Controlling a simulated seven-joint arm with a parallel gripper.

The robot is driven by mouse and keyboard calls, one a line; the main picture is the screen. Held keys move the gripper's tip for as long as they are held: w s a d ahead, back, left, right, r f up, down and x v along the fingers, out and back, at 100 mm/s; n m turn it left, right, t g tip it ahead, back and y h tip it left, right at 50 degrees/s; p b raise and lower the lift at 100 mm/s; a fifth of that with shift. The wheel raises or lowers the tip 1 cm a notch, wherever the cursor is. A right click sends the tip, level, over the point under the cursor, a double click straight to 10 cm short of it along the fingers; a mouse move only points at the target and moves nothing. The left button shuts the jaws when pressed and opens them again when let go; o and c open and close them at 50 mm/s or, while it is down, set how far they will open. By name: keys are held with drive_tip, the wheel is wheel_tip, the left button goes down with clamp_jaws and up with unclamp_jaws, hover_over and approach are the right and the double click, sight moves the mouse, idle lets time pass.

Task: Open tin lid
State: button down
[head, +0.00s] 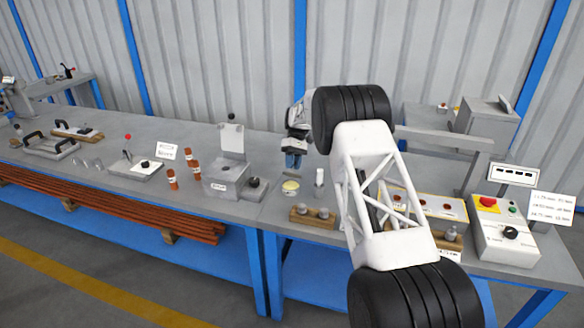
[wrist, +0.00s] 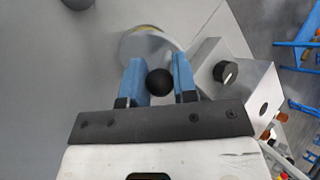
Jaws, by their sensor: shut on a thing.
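A small round tin (head: 290,188), pale with a yellowish top, stands on the bench in the head view, just below my gripper (head: 293,160). In the wrist view, my gripper (wrist: 160,84) has its two blue fingers closed on a black ball-shaped knob (wrist: 160,82). A pale grey round shape with a yellow edge (wrist: 148,45) lies just beyond the knob. My fingers and the knob hide part of it.
A grey block with a black knob (wrist: 240,88) stands close beside my right finger. A grey box with an upright plate (head: 225,180) stands left of the tin. A wooden block with metal pegs (head: 312,217) is in front. My white arm hides some bench at right.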

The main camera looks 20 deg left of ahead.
drive_tip(key=shift+w+g, duration=0.6)
drive_tip(key=shift+g, duration=0.3)
drive_tip(key=c, duration=0.9)
unclamp_jaws()
drive_tip(key=shift+r, duration=0.15)
drive_tip(key=shift+r, duration=1.75)
drive_tip(key=s+d, duration=0.3)
drive_tip(key=s, duration=0.4)
drive_tip(key=s+d+r, duration=0.1)
drive_tip(key=s+d, duration=0.3)
drive_tip(key=s, duration=0.3)
drive_tip(key=shift+s+d+r, duration=0.15)
